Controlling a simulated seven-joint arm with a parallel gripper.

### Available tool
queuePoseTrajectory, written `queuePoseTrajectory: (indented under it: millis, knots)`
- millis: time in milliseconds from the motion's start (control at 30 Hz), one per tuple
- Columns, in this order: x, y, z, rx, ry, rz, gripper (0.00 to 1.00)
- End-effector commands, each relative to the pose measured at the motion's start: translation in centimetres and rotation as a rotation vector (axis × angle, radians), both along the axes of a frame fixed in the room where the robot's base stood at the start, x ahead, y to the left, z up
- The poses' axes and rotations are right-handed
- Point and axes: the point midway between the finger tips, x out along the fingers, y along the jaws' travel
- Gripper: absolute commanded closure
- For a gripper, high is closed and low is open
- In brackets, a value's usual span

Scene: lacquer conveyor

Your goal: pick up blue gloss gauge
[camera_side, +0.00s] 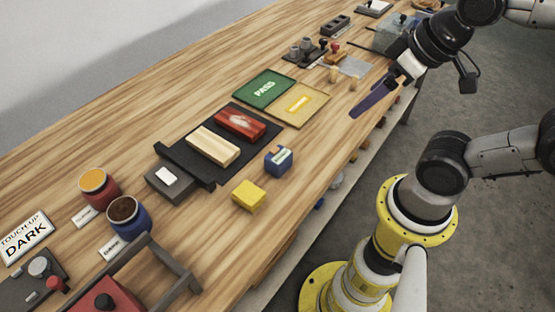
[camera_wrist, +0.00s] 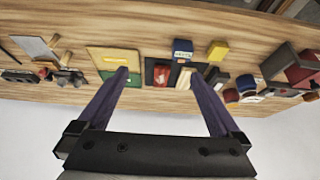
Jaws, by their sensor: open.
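The blue gloss gauge (camera_side: 278,160) is a small blue block with a pale display. It stands on the wooden table just right of the black conveyor in the side view. It also shows in the wrist view (camera_wrist: 182,48), upper centre, between the fingers. My gripper (camera_side: 372,100) has long purple fingers and hangs over the table's right edge in the side view, well apart from the gauge. In the wrist view my gripper (camera_wrist: 162,80) has its fingers spread wide with nothing held between them.
A yellow block (camera_side: 249,195) sits close to the gauge. The black conveyor (camera_side: 190,162) bears a red block (camera_side: 240,124) and a pale wood block (camera_side: 213,146). Green PASS (camera_side: 264,90) and yellow (camera_side: 300,103) mats lie beyond. Jars (camera_side: 128,214) stand at lower left.

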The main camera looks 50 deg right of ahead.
Motion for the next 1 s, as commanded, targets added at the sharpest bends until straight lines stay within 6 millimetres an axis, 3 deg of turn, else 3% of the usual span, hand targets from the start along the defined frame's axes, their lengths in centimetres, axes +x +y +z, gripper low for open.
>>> queuePoseTrajectory:
  millis: [233, 300, 633, 833, 1000]
  knots:
    - [0.0, 0.0, 0.0, 0.000, 0.000, 0.000, 0.00]
    - [0.0, 0.0, 0.0, 0.000, 0.000, 0.000, 0.07]
    - [0.0, 0.0, 0.0, -0.027, 0.001, 0.050, 0.07]
    - [1.4, 0.1, 1.7, -0.189, -0.005, 0.354, 0.07]
    - [5.7, 0.9, 2.2, -0.346, 0.075, 0.754, 0.07]
